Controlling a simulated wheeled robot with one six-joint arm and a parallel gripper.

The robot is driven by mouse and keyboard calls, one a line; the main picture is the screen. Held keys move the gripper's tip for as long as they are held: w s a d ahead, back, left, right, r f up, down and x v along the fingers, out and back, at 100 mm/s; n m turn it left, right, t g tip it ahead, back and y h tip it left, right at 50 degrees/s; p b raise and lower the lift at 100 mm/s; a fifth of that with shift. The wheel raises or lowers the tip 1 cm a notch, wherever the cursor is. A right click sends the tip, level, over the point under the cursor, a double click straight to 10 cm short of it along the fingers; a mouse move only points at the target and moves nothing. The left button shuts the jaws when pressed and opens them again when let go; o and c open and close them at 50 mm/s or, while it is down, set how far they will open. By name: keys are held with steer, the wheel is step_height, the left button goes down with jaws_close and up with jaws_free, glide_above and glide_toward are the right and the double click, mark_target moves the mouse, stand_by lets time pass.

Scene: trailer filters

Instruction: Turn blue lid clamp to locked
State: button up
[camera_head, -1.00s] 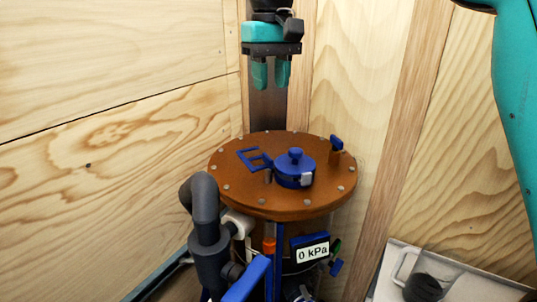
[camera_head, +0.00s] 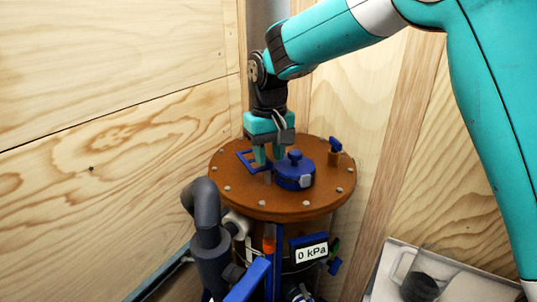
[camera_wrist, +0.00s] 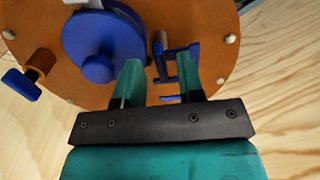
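The blue lid (camera_head: 295,176), round with a knob, sits on the brown tank top (camera_head: 232,198). It also shows in the wrist view (camera_wrist: 97,42). The blue lid clamp (camera_head: 246,160), an open frame-shaped handle, sticks out to the left of the lid in the head view. In the wrist view the clamp (camera_wrist: 162,70) lies between and just beyond my fingers. My gripper (camera_head: 267,162) points down over the clamp, close to the lid's left side. Its teal fingers are apart in the wrist view (camera_wrist: 162,72). I cannot tell whether either finger touches the clamp.
A small blue-handled valve (camera_head: 335,146) stands at the tank top's right edge. A grey pipe (camera_head: 205,215) rises at the front left. A gauge reading 0 kPa (camera_head: 311,253) is below the rim. Wooden walls (camera_head: 100,120) close in behind and at both sides.

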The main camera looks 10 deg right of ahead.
steer(key=shift+f, duration=0.7)
jaws_close()
